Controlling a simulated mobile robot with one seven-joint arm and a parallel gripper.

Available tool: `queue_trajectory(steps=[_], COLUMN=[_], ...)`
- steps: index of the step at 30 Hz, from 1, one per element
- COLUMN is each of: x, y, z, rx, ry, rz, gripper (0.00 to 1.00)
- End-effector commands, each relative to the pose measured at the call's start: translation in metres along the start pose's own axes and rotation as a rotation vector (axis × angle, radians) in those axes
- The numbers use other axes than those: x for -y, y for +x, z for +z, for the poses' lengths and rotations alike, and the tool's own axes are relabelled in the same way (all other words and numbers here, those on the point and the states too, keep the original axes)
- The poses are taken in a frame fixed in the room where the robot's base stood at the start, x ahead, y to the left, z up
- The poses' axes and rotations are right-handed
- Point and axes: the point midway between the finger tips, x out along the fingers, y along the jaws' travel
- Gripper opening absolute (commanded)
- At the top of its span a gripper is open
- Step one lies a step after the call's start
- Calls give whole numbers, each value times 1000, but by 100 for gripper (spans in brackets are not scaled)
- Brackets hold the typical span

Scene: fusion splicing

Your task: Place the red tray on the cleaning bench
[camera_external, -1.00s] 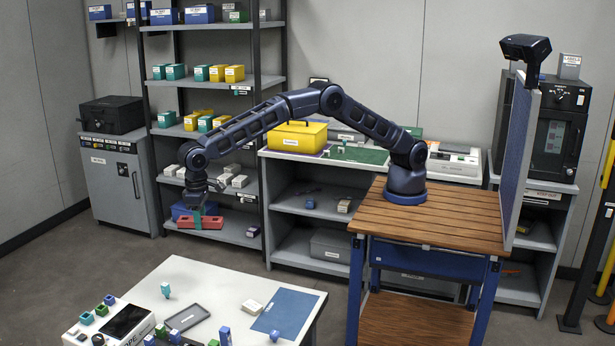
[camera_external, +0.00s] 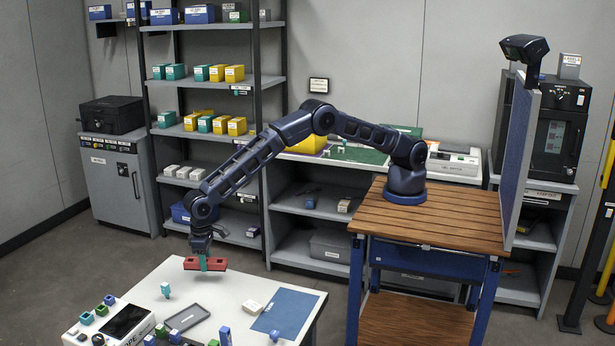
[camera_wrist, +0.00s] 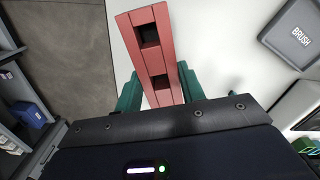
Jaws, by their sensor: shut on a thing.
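My gripper (camera_external: 205,262) is shut on the red tray (camera_external: 217,265), a long red block-like piece with square dark openings. It holds the tray above the back left edge of the white bench (camera_external: 233,271). In the wrist view the red tray (camera_wrist: 160,50) runs between the green fingers of my gripper (camera_wrist: 160,88), one on each side. The white bench top (camera_wrist: 215,45) lies below, with grey floor to the left. I cannot read a sign naming the bench. The tray's near end is hidden behind the gripper body.
A grey tray (camera_external: 187,317) marked BRUSH in the wrist view (camera_wrist: 300,30) lies on the bench. A teal piece (camera_external: 166,290) stands near the left edge. A blue mat (camera_external: 286,313), a white box (camera_external: 252,307) and a dark-screened device (camera_external: 124,322) are there too. Bare top lies between.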

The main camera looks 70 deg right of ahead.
Motion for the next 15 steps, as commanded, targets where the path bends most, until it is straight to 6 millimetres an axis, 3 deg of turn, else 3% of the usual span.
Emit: queue_trajectory(steps=[9, 15], x=[0, 0], y=[36, 41], z=[0, 0], rx=[1, -2], ry=[0, 0], rz=[1, -1], gripper=[11, 11])
